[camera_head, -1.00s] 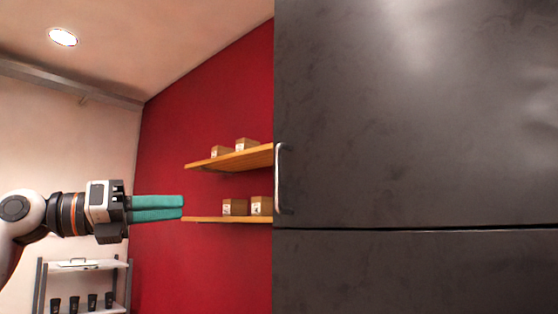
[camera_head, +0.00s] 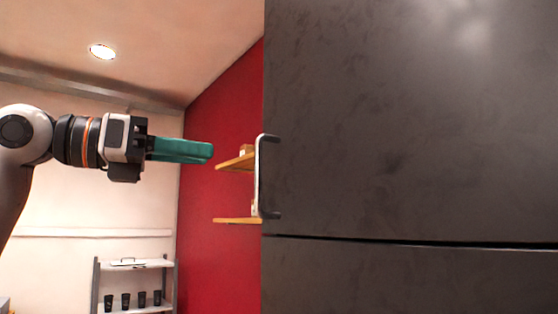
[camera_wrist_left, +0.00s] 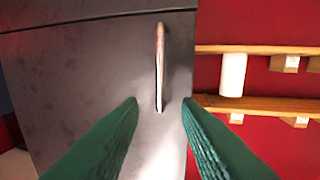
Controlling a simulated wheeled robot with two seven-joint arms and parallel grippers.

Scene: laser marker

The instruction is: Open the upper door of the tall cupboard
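The tall cupboard's dark grey upper door (camera_head: 410,120) fills the right of the head view and looks closed. Its vertical metal bar handle (camera_head: 258,178) is at the door's left edge. The handle also shows in the wrist view (camera_wrist_left: 160,65), upright between the lines of my fingers. My left gripper (camera_head: 211,152) is left of the handle, apart from it, with green fingers pointing right. In the wrist view my left gripper (camera_wrist_left: 160,103) has its fingers spread with nothing between them. My right gripper is not in view.
Below a thin seam lies the lower door (camera_head: 410,280). Wooden shelves (camera_head: 235,221) with small boxes hang on the red wall (camera_head: 205,260) beside the cupboard. A rack (camera_head: 137,264) with dark cups stands at lower left. A white cylinder (camera_wrist_left: 233,75) shows near the shelves in the wrist view.

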